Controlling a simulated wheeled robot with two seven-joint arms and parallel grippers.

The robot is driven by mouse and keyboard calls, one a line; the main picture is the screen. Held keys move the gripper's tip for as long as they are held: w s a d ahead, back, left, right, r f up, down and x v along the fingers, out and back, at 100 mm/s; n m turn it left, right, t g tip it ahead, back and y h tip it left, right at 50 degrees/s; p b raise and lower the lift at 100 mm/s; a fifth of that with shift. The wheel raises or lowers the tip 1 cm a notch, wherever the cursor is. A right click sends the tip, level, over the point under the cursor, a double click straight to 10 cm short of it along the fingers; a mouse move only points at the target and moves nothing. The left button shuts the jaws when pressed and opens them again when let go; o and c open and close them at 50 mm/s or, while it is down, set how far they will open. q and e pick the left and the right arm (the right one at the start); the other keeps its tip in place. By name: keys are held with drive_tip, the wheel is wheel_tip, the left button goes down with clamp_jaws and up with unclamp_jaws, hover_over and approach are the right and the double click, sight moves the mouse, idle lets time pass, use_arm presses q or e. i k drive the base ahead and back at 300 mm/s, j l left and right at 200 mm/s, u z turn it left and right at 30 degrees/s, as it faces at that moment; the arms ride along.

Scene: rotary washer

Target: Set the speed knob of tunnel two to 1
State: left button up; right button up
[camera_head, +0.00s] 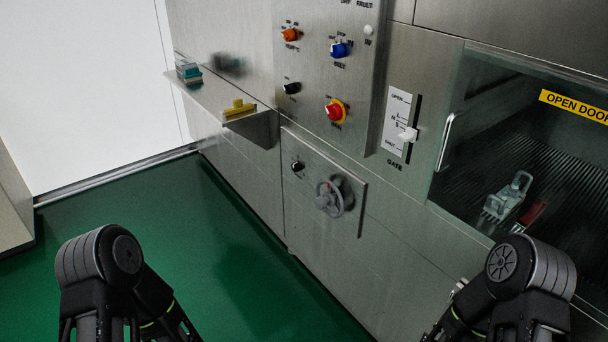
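The steel control panel (315,75) carries several knobs: an orange knob (290,35) at upper left, a blue knob (338,49), a black knob (292,88), and a red knob on a yellow ring (335,111). Another black knob (297,166) is on a lower plate above a grey handwheel (330,198). The small labels are too blurred to tell which knob is the speed knob of tunnel two, or its setting. My left and right arms show at the bottom corners, apart from the panel. Neither gripper's fingers can be seen.
A gate slider with a white handle (407,134) is right of the panel. A glass door with a handle (446,140) fronts a chamber holding a clear object (508,197) and a red one. A ledge (215,100) bears teal and yellow items. The green floor (190,240) at left is clear.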

sight(295, 166)
drive_tip(key=i+j+z, duration=0.35)
drive_tip(key=j, duration=0.25)
drive_tip(key=i+j+z, duration=0.3)
drive_tip(key=j, duration=0.4)
drive_tip(key=i+j+z, duration=0.2)
drive_tip(key=j, duration=0.2)
drive_tip(key=i+j+z, duration=0.15)
drive_tip(key=j, duration=0.25)
